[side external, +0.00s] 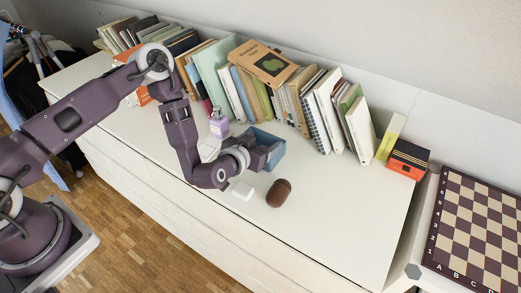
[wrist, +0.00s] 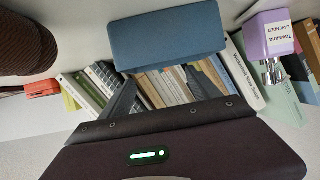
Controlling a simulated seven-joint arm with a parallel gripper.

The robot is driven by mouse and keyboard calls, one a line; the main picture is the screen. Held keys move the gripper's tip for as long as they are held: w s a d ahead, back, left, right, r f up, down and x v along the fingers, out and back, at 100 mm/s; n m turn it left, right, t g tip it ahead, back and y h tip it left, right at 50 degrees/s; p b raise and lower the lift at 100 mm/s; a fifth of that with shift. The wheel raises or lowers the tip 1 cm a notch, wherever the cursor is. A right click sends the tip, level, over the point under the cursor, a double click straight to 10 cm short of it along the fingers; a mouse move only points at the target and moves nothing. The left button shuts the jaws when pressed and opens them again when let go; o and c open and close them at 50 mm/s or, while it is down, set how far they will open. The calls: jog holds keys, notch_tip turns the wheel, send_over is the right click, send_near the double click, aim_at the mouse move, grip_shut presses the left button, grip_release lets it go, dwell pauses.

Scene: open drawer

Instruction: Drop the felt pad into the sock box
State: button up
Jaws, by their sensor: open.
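The blue box (side external: 274,161), which I take for the sock box, stands on the white dresser top. It also shows at the top of the wrist view (wrist: 168,38). My gripper (side external: 266,148) is at the box and hides part of it in the side view. In the wrist view its dark fingers (wrist: 163,88) are apart, with nothing visible held between them. A small white block (side external: 242,191) lies below my wrist in the side view. I cannot tell whether it is the felt pad; no other thing is clearly one. The box's inside is hidden.
A brown rounded object (side external: 279,193) lies right of the white block. A lilac bottle (side external: 219,124) stands left of the box. A row of books (side external: 343,112) lines the back, with a black-and-orange box (side external: 408,159) at right. The right front of the dresser top is clear.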

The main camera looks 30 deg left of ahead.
jog(key=a+v, duration=0.1)
jog(key=v, duration=0.5)
notch_tip(320, 180, up, 10)
jog(key=w+d+m+g+h, duration=0.1)
jog(key=w+d+m+h, duration=0.1)
jog(key=d+h, duration=0.1)
jog(key=s+a+r+m+g, duration=0.1)
jog(key=s+a+r+g, duration=0.2)
jog(key=s+r, duration=0.7)
jog(key=s+a+r+n+g+y, duration=0.1)
jog(key=s+a+r+g, duration=0.1)
jog(key=s, duration=0.9)
jog(key=s+a+r+n+g, duration=0.1)
jog(key=s+a+r, duration=0.4)
jog(key=s, duration=0.7)
jog(key=shift+s+a+g+y, duration=0.2)
jog(key=shift+s+g+y, duration=0.1)
jog(key=shift+g+y, duration=0.1)
